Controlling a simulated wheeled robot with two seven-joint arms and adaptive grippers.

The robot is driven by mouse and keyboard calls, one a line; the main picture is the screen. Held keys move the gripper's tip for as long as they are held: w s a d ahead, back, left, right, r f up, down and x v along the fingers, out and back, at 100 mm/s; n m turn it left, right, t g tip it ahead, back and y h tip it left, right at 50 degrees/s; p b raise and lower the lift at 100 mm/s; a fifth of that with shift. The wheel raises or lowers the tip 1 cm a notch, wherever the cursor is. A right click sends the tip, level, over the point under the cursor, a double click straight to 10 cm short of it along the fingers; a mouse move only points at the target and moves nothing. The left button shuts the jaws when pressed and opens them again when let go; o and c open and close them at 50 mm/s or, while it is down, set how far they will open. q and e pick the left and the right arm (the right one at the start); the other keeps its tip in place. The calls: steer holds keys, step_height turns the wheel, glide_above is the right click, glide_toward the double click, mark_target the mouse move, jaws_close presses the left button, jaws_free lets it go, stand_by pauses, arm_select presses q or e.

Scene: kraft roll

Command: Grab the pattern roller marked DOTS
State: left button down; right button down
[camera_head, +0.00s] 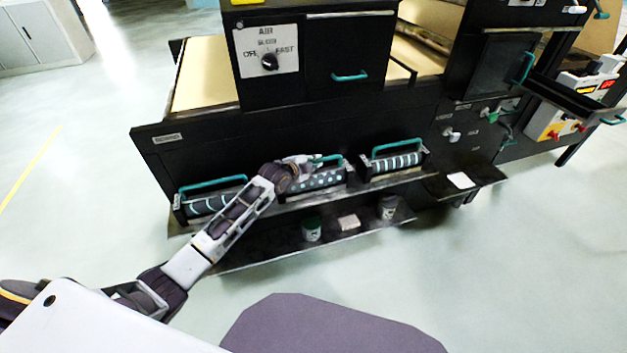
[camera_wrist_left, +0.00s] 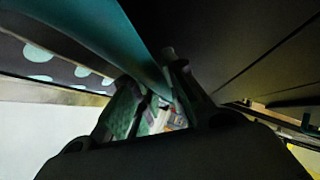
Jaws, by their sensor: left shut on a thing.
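The dotted roller (camera_head: 320,180), dark with pale dots, sits in the middle place on the machine's lower shelf, with a teal handle above it. My left gripper (camera_head: 312,161) is at this handle, shut on it. In the left wrist view the teal handle (camera_wrist_left: 120,45) runs down between the fingers (camera_wrist_left: 160,105), and the dotted roller (camera_wrist_left: 40,62) shows at the upper left. The arm hides part of the roller's left end. No DOTS lettering can be read. My right gripper is not in view.
A diagonally striped roller (camera_head: 208,205) sits to the left and a striped roller (camera_head: 398,162) to the right, both with teal handles. A lower shelf holds jars (camera_head: 312,230) and a pale block (camera_head: 348,222). The machine's dark front stands close above. Open floor lies to the left.

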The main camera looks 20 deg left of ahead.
arm_select(q)
steer(key=shift+w+r, duration=0.1)
steer(key=shift+r, duration=0.1)
steer(key=shift+r, duration=0.1)
